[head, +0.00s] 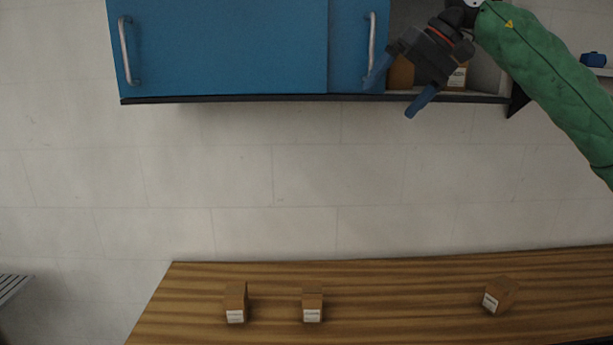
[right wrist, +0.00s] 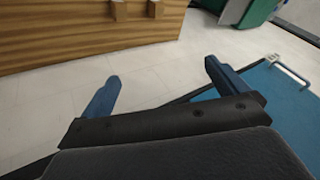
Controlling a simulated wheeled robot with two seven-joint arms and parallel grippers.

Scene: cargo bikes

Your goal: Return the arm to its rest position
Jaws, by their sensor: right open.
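My right gripper (head: 395,92) is raised at the top right of the head view, in front of the blue wall cabinet (head: 225,45). Its two blue fingers are spread apart with nothing between them. The right wrist view also shows the open fingers (right wrist: 158,90), with the wall behind them. My right arm, in a green padded sleeve, comes in from the right edge. My left gripper is in neither view.
The cabinet's right end is open, with boxes (head: 457,78) inside. Below, a wooden table (head: 400,295) holds three small cardboard boxes: left (head: 235,300), middle (head: 312,303) and right (head: 502,293). Bare wall lies between cabinet and table.

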